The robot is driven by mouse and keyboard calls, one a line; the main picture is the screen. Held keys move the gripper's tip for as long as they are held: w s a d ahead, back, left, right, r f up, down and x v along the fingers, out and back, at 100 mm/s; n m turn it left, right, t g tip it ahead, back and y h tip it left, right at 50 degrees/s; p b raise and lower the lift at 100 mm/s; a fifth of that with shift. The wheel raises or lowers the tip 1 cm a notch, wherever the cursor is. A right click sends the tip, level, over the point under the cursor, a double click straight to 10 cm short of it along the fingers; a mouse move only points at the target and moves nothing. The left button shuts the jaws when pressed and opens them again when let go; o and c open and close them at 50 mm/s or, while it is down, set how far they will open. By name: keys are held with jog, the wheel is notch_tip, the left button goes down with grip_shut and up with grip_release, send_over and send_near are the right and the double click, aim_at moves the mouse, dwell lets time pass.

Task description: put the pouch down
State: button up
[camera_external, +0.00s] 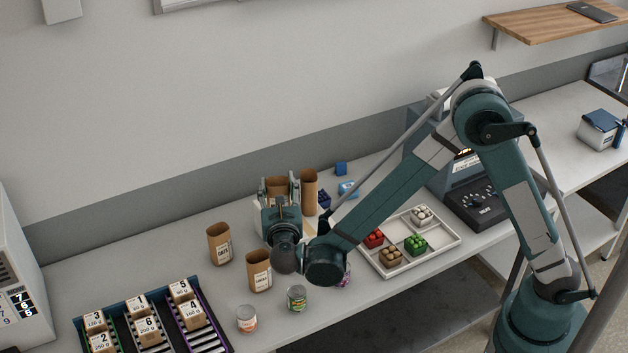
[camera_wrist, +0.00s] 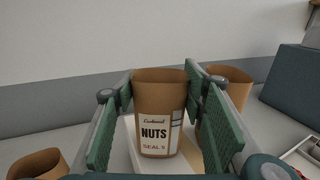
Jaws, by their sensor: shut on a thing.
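A brown kraft pouch labelled NUTS (camera_wrist: 160,112) stands upright and open-topped between the green finger pads of my gripper (camera_wrist: 158,125) in the wrist view. My gripper is shut on it. In the external view my gripper (camera_external: 277,192) is at the back middle of the bench, and the pouch (camera_external: 277,185) shows partly behind it. A pale surface with a tan strip (camera_wrist: 185,150) lies below the pouch. I cannot tell whether the pouch's base touches it.
A pouch (camera_external: 309,190) stands close right of my gripper; two more pouches (camera_external: 219,243) (camera_external: 259,270) stand front left.

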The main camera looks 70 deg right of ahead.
jog(key=o, duration=0.6)
jog(key=shift+r, duration=0.15)
jog(key=p+v, duration=0.1)
jog(key=v, duration=1.1)
dwell(0.5)
